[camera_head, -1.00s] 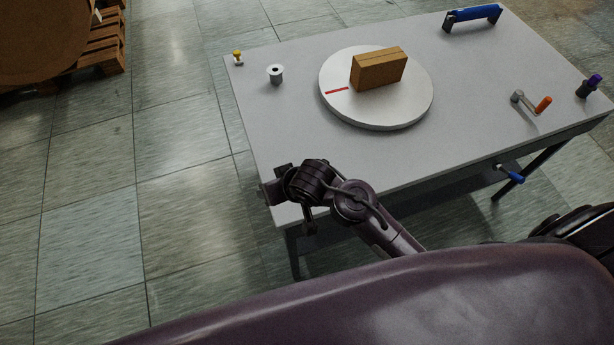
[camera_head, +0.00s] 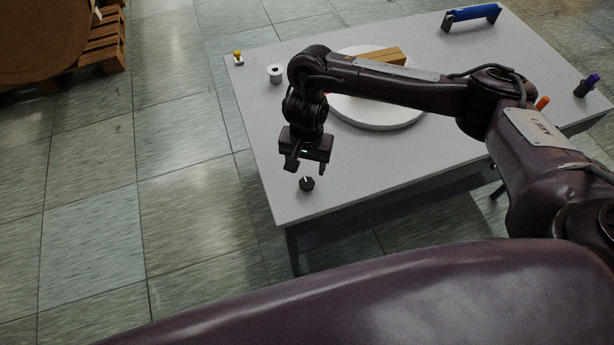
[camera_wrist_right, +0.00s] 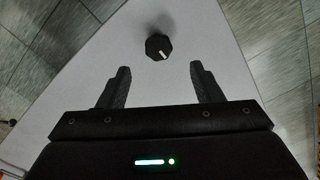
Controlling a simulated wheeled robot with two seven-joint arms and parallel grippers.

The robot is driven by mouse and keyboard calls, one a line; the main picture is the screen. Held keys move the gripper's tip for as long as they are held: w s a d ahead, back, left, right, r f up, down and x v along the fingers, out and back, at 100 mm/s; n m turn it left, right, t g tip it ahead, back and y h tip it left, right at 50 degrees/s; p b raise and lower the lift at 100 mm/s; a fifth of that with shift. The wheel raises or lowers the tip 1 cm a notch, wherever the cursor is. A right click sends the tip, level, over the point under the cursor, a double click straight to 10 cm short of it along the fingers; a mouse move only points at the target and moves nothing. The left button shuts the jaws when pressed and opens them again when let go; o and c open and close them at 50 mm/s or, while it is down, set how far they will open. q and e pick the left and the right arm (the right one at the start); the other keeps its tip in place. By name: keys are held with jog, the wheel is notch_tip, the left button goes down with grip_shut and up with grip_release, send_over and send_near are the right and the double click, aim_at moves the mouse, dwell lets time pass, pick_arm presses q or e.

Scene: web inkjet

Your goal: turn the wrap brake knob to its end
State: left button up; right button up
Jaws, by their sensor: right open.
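A small black knob (camera_head: 307,184) with a pale pointer mark sits on the grey table (camera_head: 262,150) near its front left corner. My right gripper (camera_head: 306,170) is open and empty, pointing down above the knob and a little behind it. In the right wrist view the knob (camera_wrist_right: 159,47) shows faceted sides and a white mark. It lies ahead of and between the lines of the two fingertips (camera_wrist_right: 160,68), apart from both. My left gripper is not in view.
A white turntable (camera_head: 372,120) with a brown box (camera_head: 385,56) stands partly behind my right arm. A white roll (camera_head: 275,74), a yellow-topped item (camera_head: 238,58), a blue handle (camera_head: 471,15) and a purple-topped item (camera_head: 588,86) stand near the table edges. The surface around the knob is clear.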

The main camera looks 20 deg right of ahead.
aim_at(307, 182)
jog(key=shift+d+f, duration=0.15)
jog(key=shift+d, duration=0.1)
notch_tip(307, 182, down, 6)
jog(key=b, duration=0.5)
jog(key=shift+a+f+b, duration=0.15)
jog(key=shift+f+b, duration=0.05)
jog(key=shift+b, duration=0.1)
jog(key=shift+f, duration=0.5)
jog(key=shift+c, duration=0.2)
jog(key=c, duration=0.9)
